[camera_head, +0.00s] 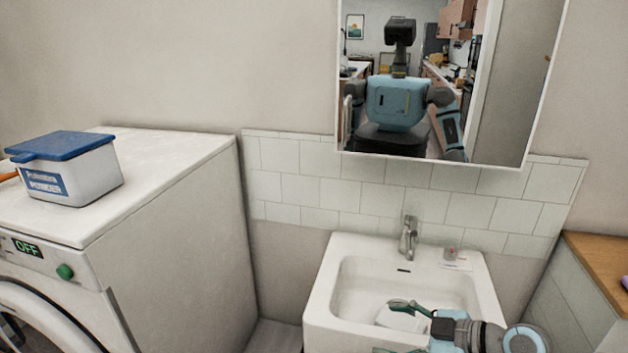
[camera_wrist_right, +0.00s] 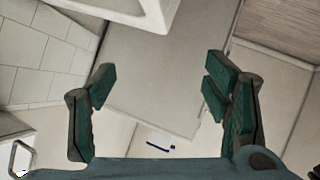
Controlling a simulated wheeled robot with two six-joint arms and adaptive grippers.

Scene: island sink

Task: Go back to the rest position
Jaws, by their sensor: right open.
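My right gripper (camera_head: 398,330) comes in from the lower right, over the front of the white sink (camera_head: 318,318). In the right wrist view its two green-padded fingers (camera_wrist_right: 155,85) stand wide apart with nothing between them. A pale flat object (camera_head: 401,319) shows behind the upper finger in the sink area; I cannot tell what it is. My left gripper is not in view. The mirror (camera_head: 515,90) reflects my blue body and an arm, but no gripper can be made out clearly.
A washing machine (camera_head: 195,215) stands at the left with a blue-lidded powder box (camera_head: 75,172) on top; its display reads OFF. A tap (camera_head: 408,238) rises at the sink's back, with a small item (camera_head: 451,254) beside it. A wooden-topped cabinet (camera_head: 600,262) stands at the right.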

